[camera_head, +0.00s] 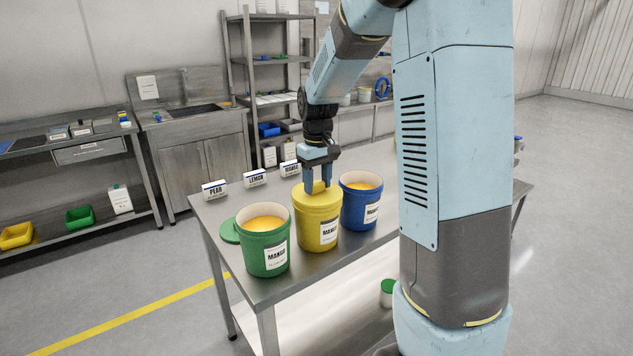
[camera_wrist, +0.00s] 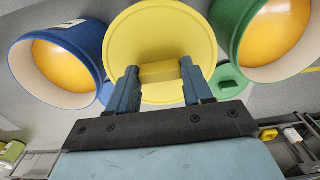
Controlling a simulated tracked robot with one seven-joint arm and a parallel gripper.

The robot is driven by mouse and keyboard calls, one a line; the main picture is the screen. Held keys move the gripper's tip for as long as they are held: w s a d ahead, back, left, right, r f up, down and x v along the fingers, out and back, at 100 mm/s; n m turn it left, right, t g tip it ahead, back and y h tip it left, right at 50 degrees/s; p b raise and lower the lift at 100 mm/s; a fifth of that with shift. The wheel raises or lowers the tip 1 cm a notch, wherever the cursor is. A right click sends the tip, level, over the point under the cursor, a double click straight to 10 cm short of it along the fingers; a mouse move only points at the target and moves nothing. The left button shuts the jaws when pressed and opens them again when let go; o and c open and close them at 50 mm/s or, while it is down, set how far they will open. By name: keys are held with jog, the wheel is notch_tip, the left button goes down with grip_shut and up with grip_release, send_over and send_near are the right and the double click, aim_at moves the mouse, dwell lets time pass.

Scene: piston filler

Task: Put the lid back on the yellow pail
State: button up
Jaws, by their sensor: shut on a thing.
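The yellow pail (camera_head: 316,230) stands upright on the steel table, between the green and blue pails. The yellow lid (camera_head: 318,192) lies on top of the pail and covers its mouth; it also shows in the wrist view (camera_wrist: 160,40). My gripper (camera_head: 319,186) is above the lid, pointing down. In the wrist view its two fingers (camera_wrist: 160,78) are shut on the lid's raised yellow handle. The lid looks about level on the rim, but I cannot tell whether it is fully pressed down.
An open green pail (camera_head: 267,250) stands left and an open blue pail (camera_head: 358,211) right, both with orange contents. A green lid (camera_head: 229,231) lies beside the green pail. Label signs (camera_head: 255,179) stand along the table's (camera_head: 330,262) back edge.

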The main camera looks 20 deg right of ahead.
dwell(0.3)
jog(key=o, duration=1.1)
jog(key=shift+o, duration=0.4)
jog(key=o, duration=0.3)
jog(key=shift+r, duration=0.15)
jog(key=shift+r, duration=3.35)
jog(key=shift+c, duration=0.2)
